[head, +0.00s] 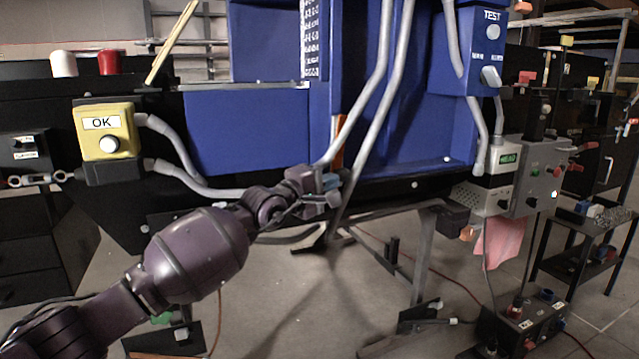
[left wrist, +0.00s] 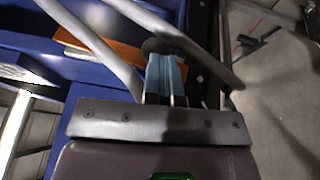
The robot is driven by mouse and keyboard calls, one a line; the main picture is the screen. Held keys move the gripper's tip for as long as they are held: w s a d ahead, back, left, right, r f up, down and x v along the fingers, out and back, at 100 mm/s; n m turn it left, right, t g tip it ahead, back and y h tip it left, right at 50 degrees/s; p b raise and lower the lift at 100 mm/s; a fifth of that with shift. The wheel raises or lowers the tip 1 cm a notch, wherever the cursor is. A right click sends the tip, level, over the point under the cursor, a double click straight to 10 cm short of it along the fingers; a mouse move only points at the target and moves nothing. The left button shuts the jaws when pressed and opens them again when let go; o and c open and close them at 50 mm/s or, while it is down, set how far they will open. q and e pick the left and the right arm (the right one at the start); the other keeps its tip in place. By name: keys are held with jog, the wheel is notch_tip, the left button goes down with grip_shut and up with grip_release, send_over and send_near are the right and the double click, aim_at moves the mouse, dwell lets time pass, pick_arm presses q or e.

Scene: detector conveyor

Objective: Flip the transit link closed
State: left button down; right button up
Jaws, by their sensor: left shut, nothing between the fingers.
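My left gripper (head: 330,183) reaches in to the lower edge of the blue conveyor machine (head: 246,130), close to the grey tubes. Its blue fingers are shut with nothing between them; they also show in the left wrist view (left wrist: 166,76). Their tips are close to a dark rounded part (left wrist: 160,46); I cannot tell whether they touch it. An orange bar (head: 338,133) is just above the gripper and shows beside the tubes in the left wrist view (left wrist: 112,50). I cannot tell for sure which part is the transit link. My right gripper is not in view.
Grey tubes (head: 371,100) run down right beside the gripper. A yellow OK button box (head: 104,140) is at left, a blue TEST box (head: 481,55) at upper right. A grey control box (head: 537,187) and a small table (head: 575,224) stand at right. The floor below is partly clear.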

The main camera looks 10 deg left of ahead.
pick_arm(q)
jog(key=shift+w+d+f, duration=0.2)
jog(key=shift+w+d, duration=0.15)
jog(key=shift+d, duration=0.35)
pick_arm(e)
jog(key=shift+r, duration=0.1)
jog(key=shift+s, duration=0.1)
pick_arm(q)
jog(key=shift+f, duration=0.1)
jog(key=f+p+v, duration=0.2)
jog(key=p+v, duration=0.1)
jog(key=v, duration=1)
jog(key=shift+a, duration=0.5)
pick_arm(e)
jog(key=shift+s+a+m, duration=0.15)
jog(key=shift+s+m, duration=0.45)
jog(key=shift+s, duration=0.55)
pick_arm(q)
jog(key=shift+f, duration=0.1)
